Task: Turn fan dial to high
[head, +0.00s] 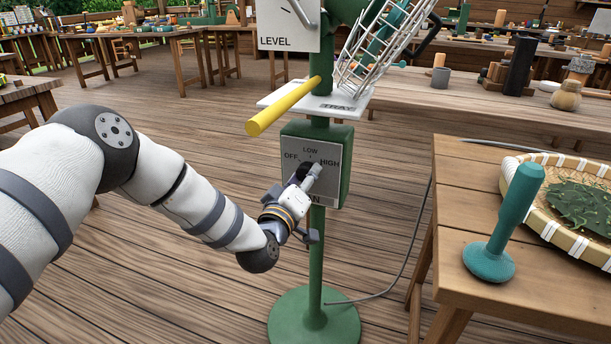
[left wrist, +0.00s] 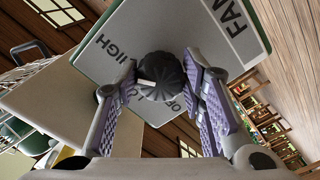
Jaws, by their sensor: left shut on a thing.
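The fan dial is a dark ribbed knob (head: 303,170) on a grey label plate marked OFF, LOW and HIGH, on the front of a green box (head: 347,172). In the left wrist view the black dial (left wrist: 161,76) sits between the fingers of my left gripper (left wrist: 158,70). Its white mark points left in that view, toward the LOW and HIGH lettering; the exact setting is unclear. In the head view my left gripper (head: 309,176) reaches the dial from below and partly hides it. My right gripper is not in view.
A green post on a round base (head: 315,318) carries the box. Above it are a yellow bar (head: 283,107), a white TRAY plate (head: 283,101) and a wire basket (head: 382,45). At right, a wooden table (head: 455,205) holds a teal tool (head: 508,220) and a woven tray (head: 545,234).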

